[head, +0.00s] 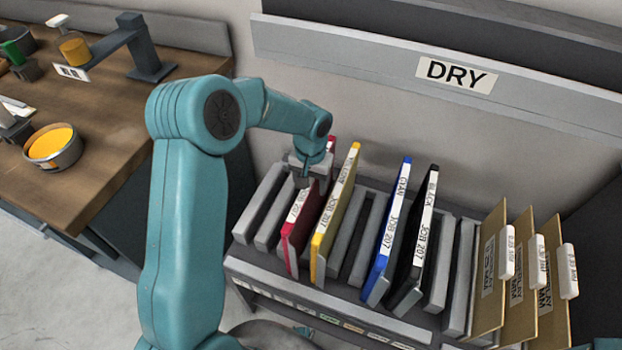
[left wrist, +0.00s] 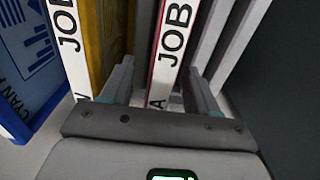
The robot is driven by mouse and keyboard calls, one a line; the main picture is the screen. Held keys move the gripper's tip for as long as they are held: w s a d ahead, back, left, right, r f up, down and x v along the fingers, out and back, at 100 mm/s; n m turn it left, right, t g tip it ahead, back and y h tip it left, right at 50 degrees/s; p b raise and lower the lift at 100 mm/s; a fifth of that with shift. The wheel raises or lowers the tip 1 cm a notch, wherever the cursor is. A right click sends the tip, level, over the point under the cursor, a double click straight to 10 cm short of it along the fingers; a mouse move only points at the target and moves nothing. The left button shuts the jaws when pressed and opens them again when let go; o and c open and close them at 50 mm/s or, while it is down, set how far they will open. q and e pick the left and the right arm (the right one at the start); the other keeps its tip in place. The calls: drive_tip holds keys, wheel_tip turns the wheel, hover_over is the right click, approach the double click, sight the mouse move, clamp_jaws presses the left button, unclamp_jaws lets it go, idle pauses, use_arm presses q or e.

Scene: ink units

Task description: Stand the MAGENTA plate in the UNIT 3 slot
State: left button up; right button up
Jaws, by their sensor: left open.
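The magenta plate (head: 288,246) stands in the rack (head: 290,292), left of the yellow plate. Its white label strip faces up; in the left wrist view the plate's labelled edge (left wrist: 173,45) reads JOB. My left gripper (head: 308,178) is over the magenta plate's upper part from behind the arm. In the left wrist view its two fingers stand apart on either side of the magenta edge, with visible gaps. The UNIT 3 slot cannot be picked out; the small labels on the rack's front are too small to read. My right gripper is not in view.
The yellow plate (head: 326,237), cyan plate (head: 378,262) and black plate (head: 412,272) stand to the right. Tan boards (head: 522,265) with white tabs are at the far right. A DRY shelf (head: 380,62) runs above. A wooden bench (head: 105,150) with ink pots is at left.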

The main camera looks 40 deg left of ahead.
use_arm(q)
wheel_tip(320, 180, up, 16)
drive_tip(key=p, duration=0.1)
drive_tip(key=shift+r, duration=0.2)
wheel_tip(320, 180, up, 5)
drive_tip(key=p, duration=0.4)
drive_tip(key=shift+p, duration=0.35)
drive_tip(key=shift+s+f, duration=0.1)
drive_tip(key=shift+s, duration=0.05)
